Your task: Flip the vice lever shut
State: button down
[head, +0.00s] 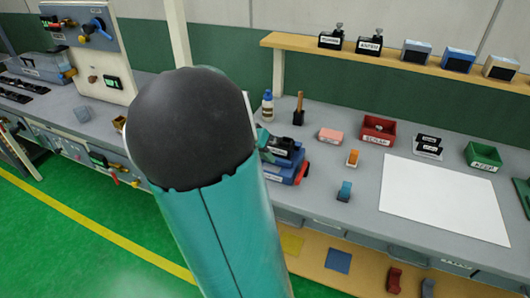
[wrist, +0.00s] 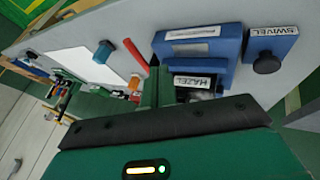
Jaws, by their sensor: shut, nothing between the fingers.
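The blue vice (wrist: 196,48) is in the wrist view, with a HAZEL label on a part near my gripper. In the head view the vice (head: 284,171) shows just right of my arm, which hides its left side. A red bar (wrist: 136,54), which looks like the vice lever, sticks out beside the vice in the wrist view. Its red end (head: 302,173) shows at the vice's right in the head view. My gripper (wrist: 157,80) is shut and empty, close beside the vice and the bar's near end. I cannot tell whether it touches either.
A SWIVEL plate with a black knob (wrist: 268,61) adjoins the vice. A blue clip (head: 344,190), an orange clip (head: 353,157), a red SCRAP bin (head: 378,130) and a green KEEP bin (head: 483,156) stand on the bench. The white sheet (head: 440,198) is bare.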

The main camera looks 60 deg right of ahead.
aim_at(301, 177)
jog(key=x, duration=0.5)
jog(key=shift+s+f, duration=0.15)
jog(key=shift+f, duration=0.15)
jog(key=shift+s+d+f, duration=0.15)
jog(key=shift+s, duration=0.5)
jog(key=shift+s+d+f, duration=0.15)
jog(key=shift+s, duration=0.45)
jog(key=shift+s+d+f, duration=0.1)
jog(key=shift+s+f, duration=0.05)
jog(key=shift+s, duration=0.6)
